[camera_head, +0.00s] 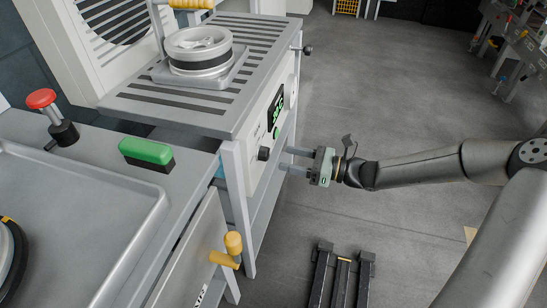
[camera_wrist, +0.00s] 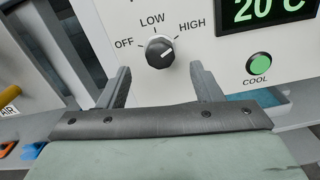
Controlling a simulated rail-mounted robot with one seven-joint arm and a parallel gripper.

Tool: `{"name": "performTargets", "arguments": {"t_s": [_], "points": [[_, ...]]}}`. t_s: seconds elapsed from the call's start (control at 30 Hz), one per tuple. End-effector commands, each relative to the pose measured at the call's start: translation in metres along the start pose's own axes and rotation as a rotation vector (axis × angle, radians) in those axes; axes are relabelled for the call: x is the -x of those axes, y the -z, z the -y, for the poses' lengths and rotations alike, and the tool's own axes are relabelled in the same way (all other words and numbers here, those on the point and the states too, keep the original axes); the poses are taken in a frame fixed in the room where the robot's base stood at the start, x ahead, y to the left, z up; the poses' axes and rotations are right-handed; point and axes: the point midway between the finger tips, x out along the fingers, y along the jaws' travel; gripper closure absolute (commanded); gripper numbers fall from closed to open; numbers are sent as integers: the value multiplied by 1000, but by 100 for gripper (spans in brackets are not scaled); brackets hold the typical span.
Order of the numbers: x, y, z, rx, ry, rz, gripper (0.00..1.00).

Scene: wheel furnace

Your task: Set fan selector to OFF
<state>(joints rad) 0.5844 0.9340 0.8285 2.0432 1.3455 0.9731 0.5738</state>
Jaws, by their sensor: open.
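The fan selector (camera_wrist: 160,52) is a round dark knob on the white panel, with OFF at its left, LOW above and HIGH at its upper right. Its white mark lies on the right side of the knob, towards HIGH. In the head view the knob (camera_head: 263,154) sticks out of the panel's side. My gripper (camera_head: 284,159) is a short way right of it, pointing at the panel. In the wrist view my gripper (camera_wrist: 160,80) is open and empty, with one finger on each side below the knob, and they appear apart from it.
A green-lit display (camera_wrist: 266,10) and a green COOL button (camera_wrist: 259,64) are right of the knob. A yellow handle (camera_head: 228,249) sticks out below in the head view. Black floor rails (camera_head: 341,275) lie at front. Open floor is to the right.

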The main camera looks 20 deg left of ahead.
Motion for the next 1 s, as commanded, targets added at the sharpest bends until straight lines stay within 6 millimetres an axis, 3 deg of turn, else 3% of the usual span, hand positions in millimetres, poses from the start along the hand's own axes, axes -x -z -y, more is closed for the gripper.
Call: {"name": "performTargets", "arguments": {"t_s": [0.1, 0.3, 0.7, 0.87, 1.0], "points": [[-24, 2, 0, 1, -4, 0, 41], [-48, 1, 0, 2, -1, 0, 41], [-56, 0, 0, 1, 0, -1, 41], [-55, 0, 0, 1, 0, -1, 85], [-55, 0, 0, 2, 0, -1, 85]]}}
